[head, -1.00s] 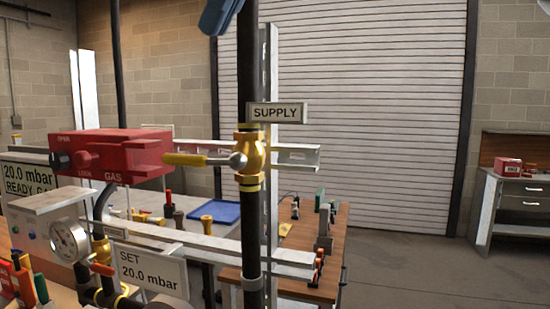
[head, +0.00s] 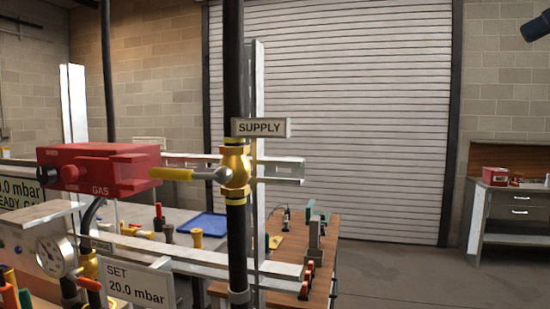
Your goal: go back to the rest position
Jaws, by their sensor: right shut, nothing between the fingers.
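My right gripper (head: 537,26) shows only as a small dark piece at the top right edge, in front of the block wall and far from any object. It is shut with nothing in it. My left gripper is out of view. The gas supply valve (head: 235,168) sits on the black vertical pipe, under a SUPPLY sign (head: 262,128). Its yellow lever (head: 172,174) points level to the left, and no gripper touches it.
A red GAS box (head: 125,168), a pressure gauge (head: 50,255) and a SET 20.0 mbar sign (head: 137,288) are at the left. Floor at the right is clear up to a grey cabinet (head: 490,225).

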